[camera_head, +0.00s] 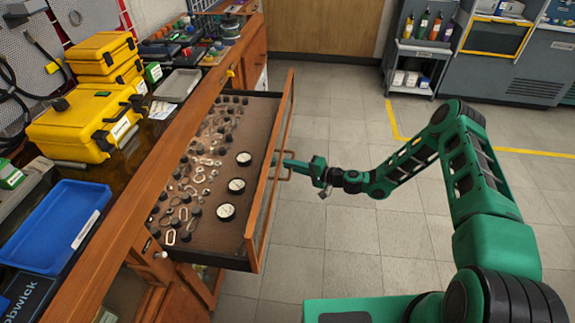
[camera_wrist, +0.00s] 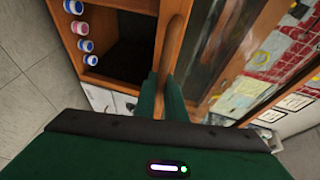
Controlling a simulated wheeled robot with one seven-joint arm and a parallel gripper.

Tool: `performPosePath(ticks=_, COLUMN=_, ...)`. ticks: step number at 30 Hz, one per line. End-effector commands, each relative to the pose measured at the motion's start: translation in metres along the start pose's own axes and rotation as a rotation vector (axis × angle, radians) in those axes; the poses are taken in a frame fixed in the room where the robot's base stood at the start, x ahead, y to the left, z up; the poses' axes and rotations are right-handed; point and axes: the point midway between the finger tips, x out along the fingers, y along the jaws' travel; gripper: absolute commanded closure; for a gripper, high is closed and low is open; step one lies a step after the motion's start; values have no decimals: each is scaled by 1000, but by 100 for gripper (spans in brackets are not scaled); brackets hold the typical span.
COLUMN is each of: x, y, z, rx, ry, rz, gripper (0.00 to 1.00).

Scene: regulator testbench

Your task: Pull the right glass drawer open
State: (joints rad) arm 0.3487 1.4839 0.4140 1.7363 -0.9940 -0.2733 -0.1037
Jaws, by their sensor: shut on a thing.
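The glass drawer (camera_head: 268,190) with a wooden frame stands pulled out from the wooden bench. Inside it lie round gauges (camera_head: 236,186) and many small metal rings and fittings. Its wooden bar handle (camera_head: 287,170) is on the front. My gripper (camera_head: 281,161) reaches the handle from the right. In the wrist view my gripper (camera_wrist: 165,98) has its green fingers on both sides of the handle (camera_wrist: 172,45), shut on it. The fingertips are partly hidden by the handle and the drawer front in the head view.
The bench top holds yellow cases (camera_head: 85,120), a blue tray (camera_head: 50,225) and a grey tray (camera_head: 178,85). The tiled floor (camera_head: 345,245) right of the drawer is clear. A grey cart (camera_head: 420,60) with bottles stands at the back. In the wrist view, small jars (camera_wrist: 80,27) stand beside an open compartment.

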Motion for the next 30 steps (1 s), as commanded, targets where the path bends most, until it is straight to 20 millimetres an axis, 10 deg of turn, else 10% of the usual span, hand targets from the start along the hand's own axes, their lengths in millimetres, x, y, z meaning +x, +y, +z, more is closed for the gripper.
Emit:
performPosePath(ticks=4, x=0, y=2, z=-6, rx=-6, ry=13, rz=6, gripper=100)
performPosePath(ticks=5, x=0, y=2, z=-6, rx=-7, ry=13, rz=6, gripper=83)
performPosePath(ticks=17, x=-4, y=0, z=-1, rx=-2, ry=4, rz=2, gripper=82)
performPosePath(ticks=30, x=-78, y=1, z=-4, rx=-1, ry=7, rz=4, gripper=82)
